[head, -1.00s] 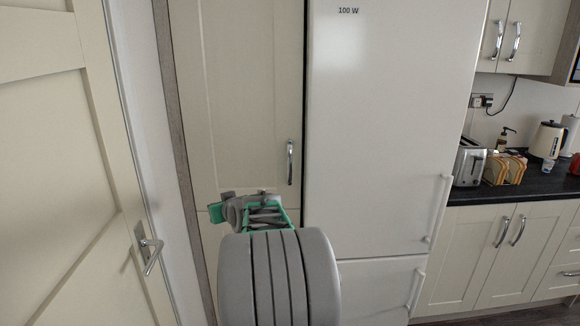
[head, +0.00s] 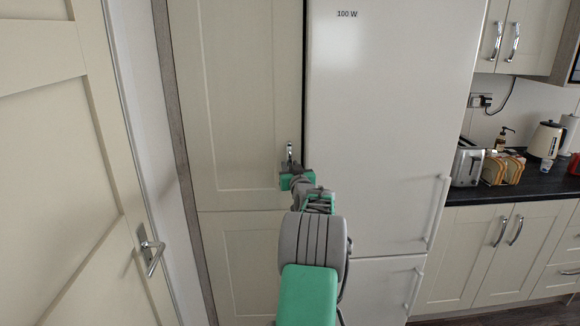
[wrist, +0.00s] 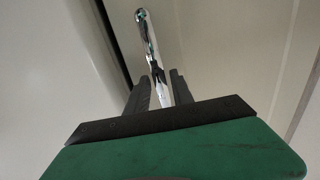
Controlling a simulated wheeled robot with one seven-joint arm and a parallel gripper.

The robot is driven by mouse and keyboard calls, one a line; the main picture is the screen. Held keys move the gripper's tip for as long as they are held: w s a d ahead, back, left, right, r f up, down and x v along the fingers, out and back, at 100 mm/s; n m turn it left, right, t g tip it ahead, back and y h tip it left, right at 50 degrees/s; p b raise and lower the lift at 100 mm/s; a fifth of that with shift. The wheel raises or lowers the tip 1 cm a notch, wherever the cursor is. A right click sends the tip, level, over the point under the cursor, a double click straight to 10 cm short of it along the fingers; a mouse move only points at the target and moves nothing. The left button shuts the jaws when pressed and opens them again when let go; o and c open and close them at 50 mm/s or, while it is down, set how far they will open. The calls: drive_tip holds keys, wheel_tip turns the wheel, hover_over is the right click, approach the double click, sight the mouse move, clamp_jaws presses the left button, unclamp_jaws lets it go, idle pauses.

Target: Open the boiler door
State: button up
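The boiler door (head: 235,100) is a tall cream cupboard panel left of the white fridge-freezer, and it is closed. Its upright chrome handle (head: 290,151) sits near the door's lower right edge. My gripper (head: 291,168) is at the handle's lower part and hides some of it in the head view. In the wrist view, the handle (wrist: 147,35) runs down between the two dark fingertips of my gripper (wrist: 159,80). A narrow gap shows beside the handle, so the fingers look open around it. Whether either finger touches it is unclear.
The white fridge-freezer (head: 385,130) stands directly right of the door. A cream room door (head: 60,170) with a lever handle (head: 150,252) stands at the left. A counter (head: 500,187) with a toaster (head: 466,163) is at the far right.

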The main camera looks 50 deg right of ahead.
drive_tip(key=shift+c, duration=0.3)
clamp_jaws()
drive_tip(key=shift+s, duration=0.1)
idle(0.9)
drive_tip(key=shift+a, duration=0.15)
